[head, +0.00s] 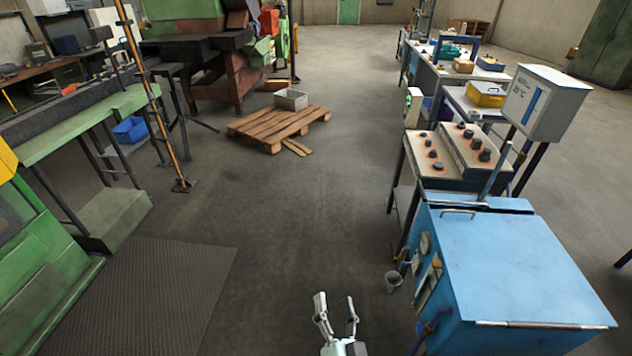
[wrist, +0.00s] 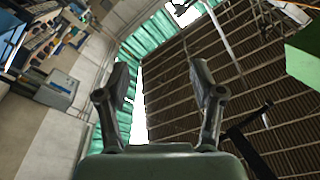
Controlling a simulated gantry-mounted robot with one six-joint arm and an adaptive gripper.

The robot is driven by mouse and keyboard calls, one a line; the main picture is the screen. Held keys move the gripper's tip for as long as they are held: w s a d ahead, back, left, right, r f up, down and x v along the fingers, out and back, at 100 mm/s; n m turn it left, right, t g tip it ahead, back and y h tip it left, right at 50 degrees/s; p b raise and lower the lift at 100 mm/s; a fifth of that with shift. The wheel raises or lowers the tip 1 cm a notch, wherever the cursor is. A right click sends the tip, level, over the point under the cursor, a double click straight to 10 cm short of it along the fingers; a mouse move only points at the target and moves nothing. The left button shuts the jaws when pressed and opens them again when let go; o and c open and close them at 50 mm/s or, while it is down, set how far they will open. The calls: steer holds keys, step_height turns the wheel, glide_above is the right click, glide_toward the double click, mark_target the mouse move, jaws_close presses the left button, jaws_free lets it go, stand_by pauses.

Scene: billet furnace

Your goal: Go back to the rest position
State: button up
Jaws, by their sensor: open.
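My gripper (head: 336,310) shows at the bottom middle of the head view, its two fingers spread and pointing up and away. It is open with nothing between the fingers. In the wrist view my gripper (wrist: 160,90) also shows with its fingers apart and empty. It is over bare floor in the head view, left of the blue furnace (head: 525,265) and apart from it.
A control box (head: 545,102) and a bench with dark knobs (head: 455,150) stand behind the furnace. A dark mat (head: 150,290) lies at left, beside green machinery (head: 45,270). A pallet (head: 280,125) lies farther back. The middle floor is clear.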

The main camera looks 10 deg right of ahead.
steer(key=s+a+r+n+g+y, duration=0.2)
steer(key=a+r+n, duration=0.15)
steer(key=a, duration=0.25)
steer(key=s+a+r+n+g+y, duration=0.2)
steer(key=a+r+n+g, duration=0.1)
steer(key=a+n, duration=0.2)
steer(key=s+d+r+g+h, duration=0.1)
steer(key=s+d+r+h, duration=0.1)
steer(key=s+h, duration=0.25)
step_height(320, 180, up, 22)
steer(key=d+m+p, duration=0.1)
steer(key=p, duration=2.1)
steer(key=shift+s+d+r+g+p, duration=0.2)
steer(key=shift+s+g+p, duration=0.1)
steer(key=shift+s+p, duration=0.15)
